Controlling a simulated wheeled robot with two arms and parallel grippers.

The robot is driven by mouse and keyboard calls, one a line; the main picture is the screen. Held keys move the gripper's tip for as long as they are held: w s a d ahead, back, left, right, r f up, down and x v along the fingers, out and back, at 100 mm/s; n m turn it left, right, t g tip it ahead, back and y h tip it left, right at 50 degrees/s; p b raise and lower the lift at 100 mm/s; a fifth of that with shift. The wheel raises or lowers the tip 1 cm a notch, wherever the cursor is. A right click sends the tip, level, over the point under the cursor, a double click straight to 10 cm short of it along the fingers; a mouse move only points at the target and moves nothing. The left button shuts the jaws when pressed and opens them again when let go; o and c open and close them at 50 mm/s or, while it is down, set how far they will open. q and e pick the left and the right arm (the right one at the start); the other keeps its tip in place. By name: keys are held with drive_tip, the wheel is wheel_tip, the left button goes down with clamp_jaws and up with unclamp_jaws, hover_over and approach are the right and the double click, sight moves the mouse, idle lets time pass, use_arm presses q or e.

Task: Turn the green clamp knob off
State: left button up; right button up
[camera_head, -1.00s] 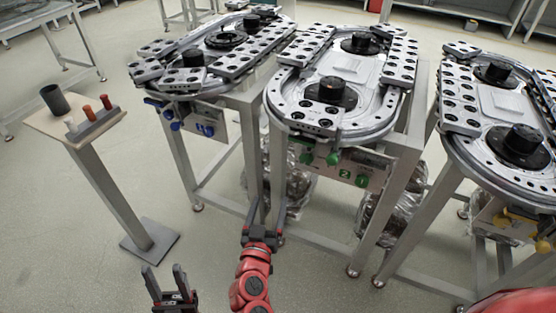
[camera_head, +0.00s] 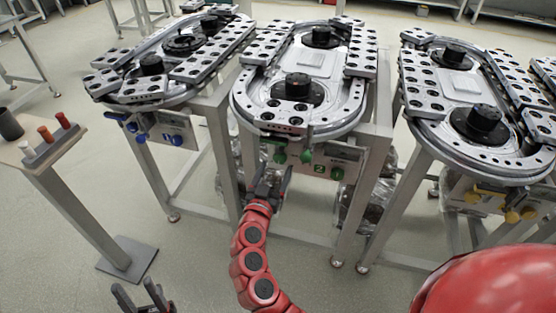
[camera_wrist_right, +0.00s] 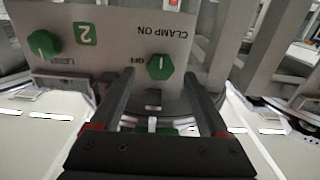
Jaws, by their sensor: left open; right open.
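The green clamp knob (camera_wrist_right: 160,66) is on the grey panel of the middle ring track (camera_head: 362,98), with upside-down CLAMP ON and OFF lettering around it in the right wrist view. Its white mark runs roughly upright in that view, toward the ON lettering. My right gripper (camera_head: 273,172) is open in front of the panel. In the right wrist view its fingers (camera_wrist_right: 160,80) point at the panel, with the knob showing between the tips, apart from both. My left gripper (camera_head: 135,290) is open and empty, low at the left, far from the panel.
A second green knob (camera_wrist_right: 43,43) is on the same panel, beside the "2" label. Tracks with blue knobs (camera_head: 177,140) and yellow knobs (camera_head: 512,216) stand to the left and right. A small stand (camera_head: 85,205) is at the far left. Table legs flank the panel.

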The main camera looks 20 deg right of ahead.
sight(279, 161)
drive_tip(key=shift+x, duration=1.95)
clamp_jaws()
